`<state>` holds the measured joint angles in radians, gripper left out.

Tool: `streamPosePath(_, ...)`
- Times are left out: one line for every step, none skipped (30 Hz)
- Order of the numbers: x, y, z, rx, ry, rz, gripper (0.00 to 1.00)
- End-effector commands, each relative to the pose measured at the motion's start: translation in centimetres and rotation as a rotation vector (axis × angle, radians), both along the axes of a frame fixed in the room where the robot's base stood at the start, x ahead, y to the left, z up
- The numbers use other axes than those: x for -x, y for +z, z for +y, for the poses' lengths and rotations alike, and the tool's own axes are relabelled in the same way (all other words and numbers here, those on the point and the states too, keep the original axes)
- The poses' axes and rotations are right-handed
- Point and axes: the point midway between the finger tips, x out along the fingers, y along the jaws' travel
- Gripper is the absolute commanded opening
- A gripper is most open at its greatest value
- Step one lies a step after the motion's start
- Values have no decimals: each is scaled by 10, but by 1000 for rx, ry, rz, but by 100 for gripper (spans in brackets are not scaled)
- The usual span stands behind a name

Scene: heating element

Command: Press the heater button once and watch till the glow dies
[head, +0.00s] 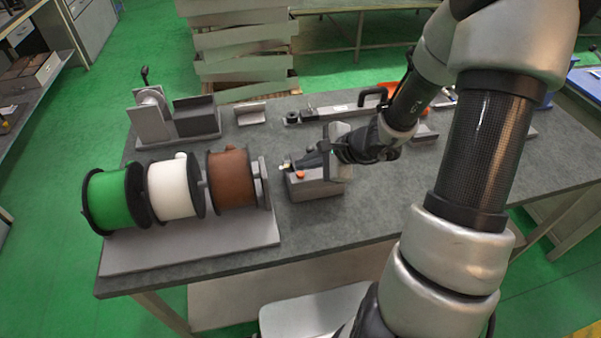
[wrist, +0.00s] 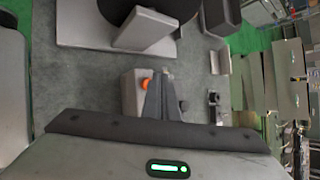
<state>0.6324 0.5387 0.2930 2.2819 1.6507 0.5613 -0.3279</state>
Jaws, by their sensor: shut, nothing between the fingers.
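The heater is a small grey box (head: 312,186) on the table, to the right of the spool stand. In the wrist view the grey box (wrist: 130,95) and orange button (wrist: 147,84) lie just left of my fingers. A small pale part (head: 285,167) shows at the box's left end; I cannot tell whether it glows. My gripper (head: 299,163) is shut and empty, reaching in from the right above the box. In the wrist view my gripper (wrist: 165,76) is beside the button; contact is not clear.
Green, white and brown spools (head: 172,187) stand on a grey base (head: 190,250) close on the left. A grey fixture (head: 180,118) and a small bracket (head: 250,113) stand behind. A black-handled tool (head: 340,108) lies at the back. The near table strip is clear.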

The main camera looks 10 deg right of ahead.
Motion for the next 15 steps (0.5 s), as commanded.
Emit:
streamPosePath(0, 0, 0, 0, 0, 0, 0)
streamPosePath(0, -1, 0, 0, 0, 0, 0)
streamPosePath(0, -1, 0, 0, 0, 0, 0)
streamPosePath(0, -2, 0, 0, 0, 0, 0)
streamPosePath(0, -3, 0, 1, 1, 0, 0)
streamPosePath(0, -4, 0, 1, 1, 0, 0)
streamPosePath(0, -5, 0, 1, 1, 0, 0)
streamPosePath(0, -6, 0, 1, 1, 0, 0)
streamPosePath(0, -8, 0, 1, 1, 0, 0)
streamPosePath(0, -8, 0, 1, 1, 0, 0)
streamPosePath(0, -9, 0, 0, 1, -1, 0)
streamPosePath(0, -9, 0, 0, 1, -1, 0)
streamPosePath(0, -9, 0, 0, 1, -1, 0)
streamPosePath(0, -9, 0, 0, 2, -1, 0)
streamPosePath(0, -9, 0, 0, 1, -1, 0)
